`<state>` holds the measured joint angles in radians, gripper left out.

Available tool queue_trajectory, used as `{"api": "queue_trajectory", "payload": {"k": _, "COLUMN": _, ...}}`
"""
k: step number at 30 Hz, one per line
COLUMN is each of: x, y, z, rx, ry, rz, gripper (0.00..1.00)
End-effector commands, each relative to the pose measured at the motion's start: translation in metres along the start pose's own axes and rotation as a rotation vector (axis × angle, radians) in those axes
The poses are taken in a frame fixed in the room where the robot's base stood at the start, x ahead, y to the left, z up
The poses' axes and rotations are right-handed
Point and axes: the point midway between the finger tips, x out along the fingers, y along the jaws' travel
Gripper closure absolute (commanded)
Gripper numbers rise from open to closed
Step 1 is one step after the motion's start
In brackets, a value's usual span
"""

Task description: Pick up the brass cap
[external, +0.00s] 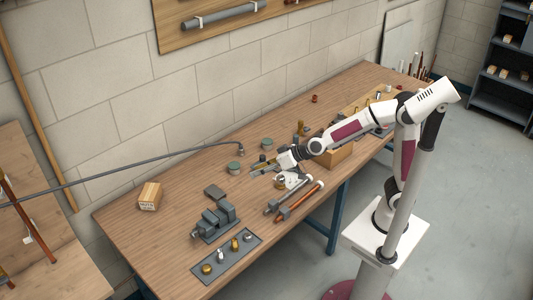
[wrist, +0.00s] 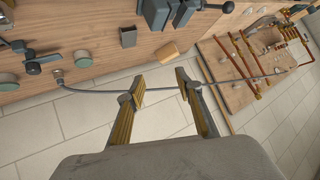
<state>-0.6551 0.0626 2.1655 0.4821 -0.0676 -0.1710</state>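A short brass piece that looks like the brass cap (external: 206,268) stands on the dark grey mat (external: 228,262) at the table's near left end. Other small brass and silver fittings stand in a row with it, so I cannot be sure which is the cap. My gripper (external: 264,170) is over the middle of the table, well to the right of and behind the mat. In the wrist view my gripper (wrist: 160,80) is open, its two yellowish fingers apart with nothing held between them. I cannot make out the cap in the wrist view.
A grey vise (external: 214,222) stands behind the mat. A wooden block (external: 149,196) sits at the left. A grey hose (external: 130,166) crosses the wall side. Pipe tools (external: 299,202) lie near the front edge. Green-topped tins (external: 234,168) stand at the back.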

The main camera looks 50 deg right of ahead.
Motion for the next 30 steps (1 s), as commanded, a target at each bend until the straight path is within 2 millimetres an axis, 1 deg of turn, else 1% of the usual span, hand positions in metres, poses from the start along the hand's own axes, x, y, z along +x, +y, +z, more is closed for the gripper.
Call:
{"api": "queue_trajectory", "payload": {"k": 1, "x": 0.011, "y": -0.011, "z": 0.003, "rx": -0.004, "ry": 0.005, "rz": -0.008, "gripper": 0.65}}
{"api": "queue_trajectory", "payload": {"k": 6, "x": 0.043, "y": -0.041, "z": 0.009, "rx": -0.014, "ry": 0.043, "rz": -0.021, "gripper": 0.65}}
{"api": "queue_trajectory", "payload": {"k": 11, "x": 0.07, "y": -0.07, "z": 0.019, "rx": -0.025, "ry": 0.077, "rz": -0.028, "gripper": 0.65}}
{"api": "queue_trajectory", "payload": {"k": 17, "x": 0.101, "y": -0.105, "z": 0.038, "rx": -0.043, "ry": 0.121, "rz": -0.028, "gripper": 0.65}}
{"api": "queue_trajectory", "payload": {"k": 25, "x": 0.134, "y": -0.149, "z": 0.075, "rx": -0.076, "ry": 0.181, "rz": -0.014, "gripper": 0.65}}
{"api": "queue_trajectory", "payload": {"k": 30, "x": 0.15, "y": -0.173, "z": 0.104, "rx": -0.102, "ry": 0.22, "rz": 0.001, "gripper": 0.65}}
